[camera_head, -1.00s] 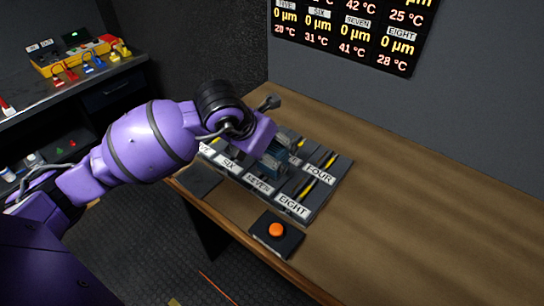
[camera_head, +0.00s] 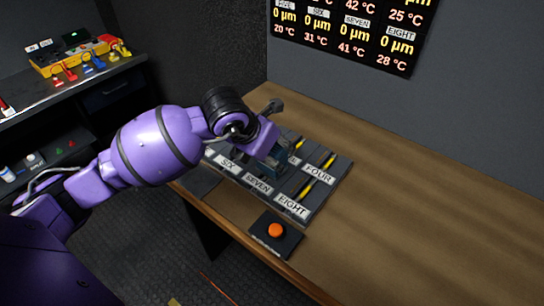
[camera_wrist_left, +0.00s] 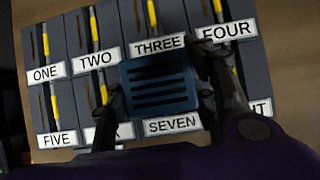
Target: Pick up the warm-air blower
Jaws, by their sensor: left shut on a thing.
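The warm-air blower appears to be the blue slatted box (camera_wrist_left: 160,88) between my left gripper's fingers in the left wrist view. It also shows in the head view as a small dark blue body (camera_head: 267,165) under my wrist, mostly hidden. My left gripper (camera_wrist_left: 161,98) is shut on it, one dark finger on each side. They are over the labelled panel (camera_head: 312,206), around the THREE and SEVEN labels. Whether the blower touches the panel I cannot tell. My right gripper is not in view.
The panel's numbered slots hold yellow-marked strips (camera_head: 318,182). An orange button (camera_head: 275,230) on a dark base is at the table's front edge. The wooden table (camera_head: 420,210) is clear to the right. A display (camera_head: 350,25) hangs on the wall. A side bench (camera_head: 60,92) carries a yellow device.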

